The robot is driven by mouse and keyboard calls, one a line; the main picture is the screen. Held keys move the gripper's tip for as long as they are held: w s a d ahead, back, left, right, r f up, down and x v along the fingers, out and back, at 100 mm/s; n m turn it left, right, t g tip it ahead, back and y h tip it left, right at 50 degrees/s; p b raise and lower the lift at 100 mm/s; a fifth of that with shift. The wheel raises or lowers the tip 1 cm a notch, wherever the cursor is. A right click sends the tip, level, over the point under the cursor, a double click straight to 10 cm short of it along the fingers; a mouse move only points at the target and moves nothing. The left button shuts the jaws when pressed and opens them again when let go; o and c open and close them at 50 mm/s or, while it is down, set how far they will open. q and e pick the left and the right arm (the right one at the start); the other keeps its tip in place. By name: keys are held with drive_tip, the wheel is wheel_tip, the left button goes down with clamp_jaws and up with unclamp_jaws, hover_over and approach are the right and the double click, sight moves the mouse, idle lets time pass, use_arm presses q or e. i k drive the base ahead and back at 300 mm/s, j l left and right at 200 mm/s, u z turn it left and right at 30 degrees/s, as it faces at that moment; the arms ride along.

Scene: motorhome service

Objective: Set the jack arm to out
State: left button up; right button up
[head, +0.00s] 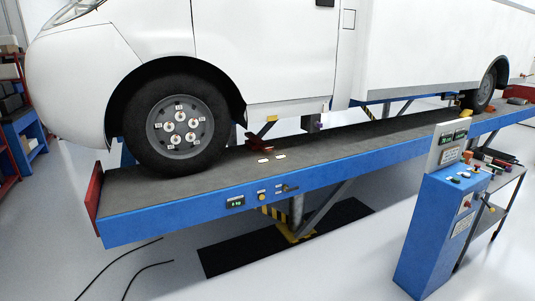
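A white motorhome (270,45) stands on a raised lift platform with a blue side (170,218). On the platform behind the front wheel (181,124), a small yellow-topped arm (268,125) slants up from a red base (257,143) under the body. It may be the jack arm; I cannot tell its setting. On the blue side are a small green display (235,203), a yellow round button (262,197) and a small dark lever (290,188). Neither of my grippers is in view.
A blue control pedestal (432,232) with a tilted panel (448,146) stands at the right, beside a tool cart (504,172). Black cables (118,263) lie on the floor at the lower left. Shelves (20,115) stand at the far left. Pale floor in front is mostly clear.

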sight(269, 147)
drive_tip(key=i+j, duration=0.1)
drive_tip(key=i, duration=0.95)
drive_tip(key=i+j, duration=0.15)
drive_tip(key=i, duration=0.85)
